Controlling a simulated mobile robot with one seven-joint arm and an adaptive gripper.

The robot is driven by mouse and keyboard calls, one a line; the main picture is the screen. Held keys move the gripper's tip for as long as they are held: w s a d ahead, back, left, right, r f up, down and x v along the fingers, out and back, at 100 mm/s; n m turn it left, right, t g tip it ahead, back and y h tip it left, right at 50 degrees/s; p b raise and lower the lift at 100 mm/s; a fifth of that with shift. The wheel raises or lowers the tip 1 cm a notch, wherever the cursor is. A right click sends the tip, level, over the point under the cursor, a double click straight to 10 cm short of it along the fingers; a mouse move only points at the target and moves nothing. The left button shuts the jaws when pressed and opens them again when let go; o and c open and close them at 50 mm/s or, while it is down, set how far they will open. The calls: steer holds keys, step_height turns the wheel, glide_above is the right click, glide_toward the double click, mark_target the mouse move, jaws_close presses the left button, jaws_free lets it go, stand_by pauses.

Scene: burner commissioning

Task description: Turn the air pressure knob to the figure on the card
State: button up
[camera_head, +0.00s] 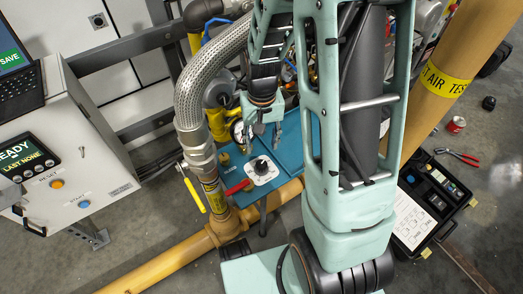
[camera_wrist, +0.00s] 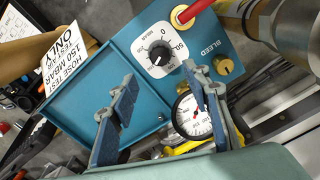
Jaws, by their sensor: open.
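The air pressure knob is a black knob (camera_head: 261,166) on a white square dial plate on a blue panel. In the wrist view the knob (camera_wrist: 159,53) sits ahead of my fingers; its dial is marked with 0 and MBAR. My gripper (camera_head: 262,138) is open and empty above the panel. In the wrist view its two blue-grey fingers (camera_wrist: 159,72) are spread, short of the knob and apart from it. A white card (camera_wrist: 68,52) at the panel's left edge reads HOSE TEST, a figure that looks like 150 MBAR, and ONLY.
A red lever (camera_head: 238,187) and a brass bleed knob (camera_wrist: 224,66) flank the dial. A round gauge (camera_wrist: 193,116) sits close to my right finger. A braided hose (camera_head: 203,75) rises left of the panel (camera_head: 290,145). An open black case (camera_head: 432,195) lies on the floor at right.

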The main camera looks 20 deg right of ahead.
steer(key=shift+r, duration=1.05)
